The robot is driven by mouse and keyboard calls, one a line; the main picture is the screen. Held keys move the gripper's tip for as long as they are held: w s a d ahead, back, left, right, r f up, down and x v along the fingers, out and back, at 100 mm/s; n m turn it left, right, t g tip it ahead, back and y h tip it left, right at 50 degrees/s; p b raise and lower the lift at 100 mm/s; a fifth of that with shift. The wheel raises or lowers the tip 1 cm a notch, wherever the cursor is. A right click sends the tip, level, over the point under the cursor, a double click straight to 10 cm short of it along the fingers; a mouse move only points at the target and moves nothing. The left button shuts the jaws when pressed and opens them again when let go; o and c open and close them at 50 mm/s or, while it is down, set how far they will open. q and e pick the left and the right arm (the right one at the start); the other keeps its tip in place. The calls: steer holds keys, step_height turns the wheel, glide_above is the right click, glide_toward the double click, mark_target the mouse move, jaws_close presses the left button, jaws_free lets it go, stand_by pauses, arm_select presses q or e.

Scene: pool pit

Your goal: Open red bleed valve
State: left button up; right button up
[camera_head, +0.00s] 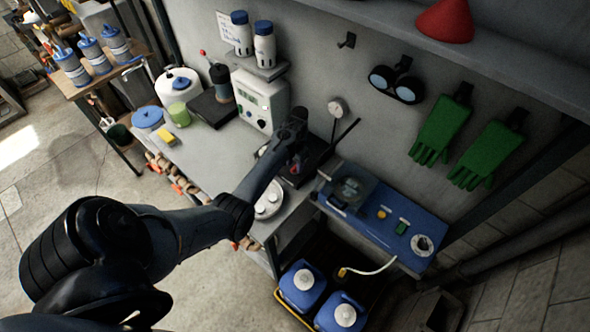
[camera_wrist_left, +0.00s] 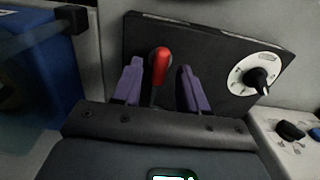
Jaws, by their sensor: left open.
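The red bleed valve handle (camera_wrist_left: 161,66) is a red rounded lever standing in front of a black panel (camera_wrist_left: 205,50) in the left wrist view. My left gripper (camera_wrist_left: 158,88) is open, with one purple finger on each side of the lever. I cannot tell whether either finger touches it. In the head view, my left gripper (camera_head: 294,160) is over the dark unit at the back of the bench, and a small bit of red (camera_head: 295,168) shows by it. The lever's base is partly hidden by the gripper body. My right gripper is not in view.
A white dial with a black knob (camera_wrist_left: 257,80) is on the panel, right of the lever. A blue control panel (camera_head: 385,220) stands right of my gripper. A white control box (camera_head: 262,100) is behind and left. Green gloves (camera_head: 440,130) hang on the wall.

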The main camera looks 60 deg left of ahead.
arm_select(q)
steer(key=shift+f, duration=0.4)
jaws_close()
